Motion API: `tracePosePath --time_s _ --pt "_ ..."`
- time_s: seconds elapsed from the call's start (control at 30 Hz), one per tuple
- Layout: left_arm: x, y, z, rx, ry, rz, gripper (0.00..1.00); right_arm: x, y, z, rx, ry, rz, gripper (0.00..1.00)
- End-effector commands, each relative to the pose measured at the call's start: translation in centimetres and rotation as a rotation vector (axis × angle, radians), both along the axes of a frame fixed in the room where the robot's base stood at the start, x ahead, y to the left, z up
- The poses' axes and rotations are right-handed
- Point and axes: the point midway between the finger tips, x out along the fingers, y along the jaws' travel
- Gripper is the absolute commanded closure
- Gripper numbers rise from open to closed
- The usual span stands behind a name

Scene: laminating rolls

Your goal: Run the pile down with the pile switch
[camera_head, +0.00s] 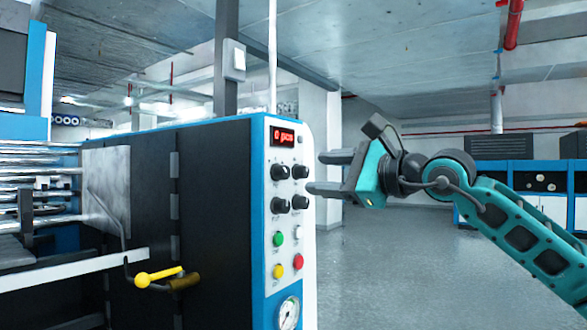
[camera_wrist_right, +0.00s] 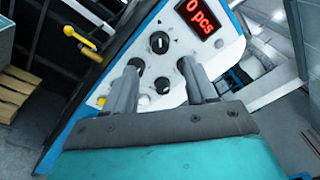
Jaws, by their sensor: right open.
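The control panel (camera_head: 290,215) is on the end of the blue and black machine. It has a red display reading "0 pcs", several black rotary knobs and coloured buttons. Labels are too small to read, so I cannot tell which control is the pile switch. My right gripper (camera_head: 318,172) is open and empty, level with the knobs at the panel's right edge. In the right wrist view its fingers (camera_wrist_right: 160,64) point at the panel. One black knob (camera_wrist_right: 159,42) shows just beyond the fingertips and another (camera_wrist_right: 163,85) between the fingers; contact cannot be told. My left gripper is out of view.
A yellow-handled lever (camera_head: 160,276) sticks out from the machine's dark side. A round gauge (camera_head: 288,313) sits low on the panel. A wooden pallet (camera_wrist_right: 18,88) shows at the left of the wrist view. The grey floor (camera_head: 400,265) right of the machine is clear.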

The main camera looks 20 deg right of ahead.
Motion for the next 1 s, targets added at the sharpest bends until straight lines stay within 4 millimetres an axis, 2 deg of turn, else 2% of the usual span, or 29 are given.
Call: tracePosePath --time_s 0.2,0.4,0.8,1.0 --pt "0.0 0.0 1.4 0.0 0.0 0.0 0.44 3.8 2.5 0.3 0.003 0.001 0.003 0.44" --pt "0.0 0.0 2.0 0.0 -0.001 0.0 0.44 5.9 3.9 0.1 0.002 0.002 0.003 0.44" --pt "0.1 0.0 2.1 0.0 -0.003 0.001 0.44 6.6 4.2 0.0 0.001 0.0 0.002 0.44" --pt "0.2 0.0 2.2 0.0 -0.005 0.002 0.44 6.6 4.2 0.0 0.002 0.0 0.002 0.62"
